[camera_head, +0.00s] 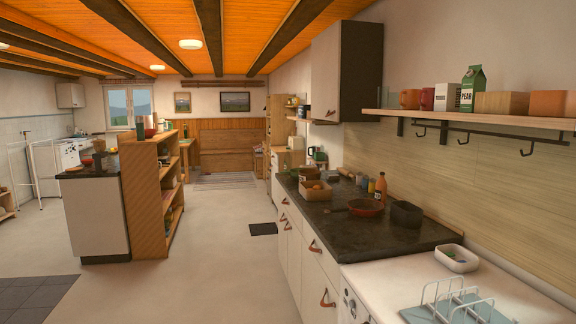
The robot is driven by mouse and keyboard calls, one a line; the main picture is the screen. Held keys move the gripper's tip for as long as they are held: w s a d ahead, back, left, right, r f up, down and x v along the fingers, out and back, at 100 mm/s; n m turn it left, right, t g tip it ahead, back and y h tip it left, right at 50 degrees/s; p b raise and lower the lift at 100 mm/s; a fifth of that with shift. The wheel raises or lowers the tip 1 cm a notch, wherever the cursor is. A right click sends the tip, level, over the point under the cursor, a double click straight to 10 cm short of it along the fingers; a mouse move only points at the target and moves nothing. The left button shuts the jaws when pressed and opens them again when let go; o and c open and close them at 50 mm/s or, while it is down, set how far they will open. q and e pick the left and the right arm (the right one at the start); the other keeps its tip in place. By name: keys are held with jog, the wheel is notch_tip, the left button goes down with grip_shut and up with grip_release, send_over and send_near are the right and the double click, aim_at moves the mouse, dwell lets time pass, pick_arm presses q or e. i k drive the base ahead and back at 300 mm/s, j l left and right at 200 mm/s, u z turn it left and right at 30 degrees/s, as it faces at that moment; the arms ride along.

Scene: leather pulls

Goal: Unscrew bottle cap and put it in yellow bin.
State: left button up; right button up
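An orange bottle (380,188) stands upright on the dark countertop on the right, behind a reddish-brown pan. Its top looks darker or whitish, too small to tell the cap clearly. I cannot make out a yellow bin in this view. Neither of my grippers is in view.
The dark countertop (398,233) also holds a pan (366,208), a black container (406,214) and a box (315,192). A white bowl (457,258) and a dish rack (455,308) sit nearer on a white surface. The floor (215,270) left of the drawers is open. A wooden shelf unit (143,205) stands left.

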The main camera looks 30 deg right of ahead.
aim_at(287, 157)
jog(key=i+z, duration=0.25)
jog(key=i, duration=0.7)
jog(key=i+j+z, duration=0.2)
jog(key=i, duration=3.1)
jog(key=i+z, duration=0.2)
jog(key=i, duration=0.3)
jog(key=i+j+z, duration=0.2)
jog(key=i, duration=0.25)
jog(key=i+j+z, duration=0.25)
jog(key=i, duration=0.25)
jog(key=i+j+z, duration=0.2)
jog(key=i, duration=0.3)
